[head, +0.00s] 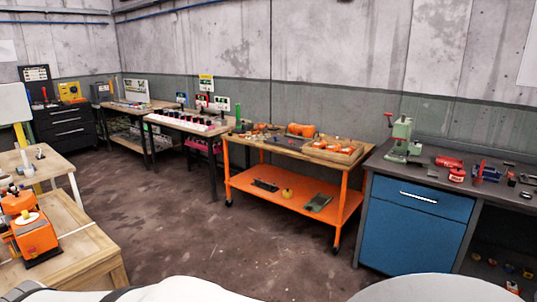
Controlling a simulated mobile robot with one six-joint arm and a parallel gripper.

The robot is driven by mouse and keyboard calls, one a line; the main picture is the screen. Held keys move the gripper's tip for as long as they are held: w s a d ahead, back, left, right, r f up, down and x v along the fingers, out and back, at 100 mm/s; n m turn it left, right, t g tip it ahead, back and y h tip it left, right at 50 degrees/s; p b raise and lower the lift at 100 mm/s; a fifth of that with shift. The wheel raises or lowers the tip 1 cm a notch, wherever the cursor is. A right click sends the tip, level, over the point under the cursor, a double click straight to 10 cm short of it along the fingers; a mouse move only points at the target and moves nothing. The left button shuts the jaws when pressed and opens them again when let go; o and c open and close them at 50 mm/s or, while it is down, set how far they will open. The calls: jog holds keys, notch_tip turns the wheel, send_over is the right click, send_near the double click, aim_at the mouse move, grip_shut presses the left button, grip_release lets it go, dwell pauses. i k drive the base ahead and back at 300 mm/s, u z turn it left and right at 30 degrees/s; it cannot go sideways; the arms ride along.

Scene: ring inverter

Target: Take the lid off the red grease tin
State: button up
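Several small red things stand on the dark worktop of the bench at the right. One is a short, round red thing (457,175) that may be the grease tin, but it is too small to make out a lid. A longer red thing (448,162) lies just behind it, and an upright red one (479,173) is to its right. My gripper is not in view.
The right bench has a blue drawer cabinet (412,235) and a green press (402,139) on top. An orange wheeled cart (290,200) with a wooden tray (333,149) stands left of it. Wooden tables (85,235) are at the left. The brown floor (170,215) between is clear.

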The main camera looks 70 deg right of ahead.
aim_at(458, 171)
jog(key=z, duration=3.85)
jog(key=i, duration=3.85)
jog(key=u, duration=0.25)
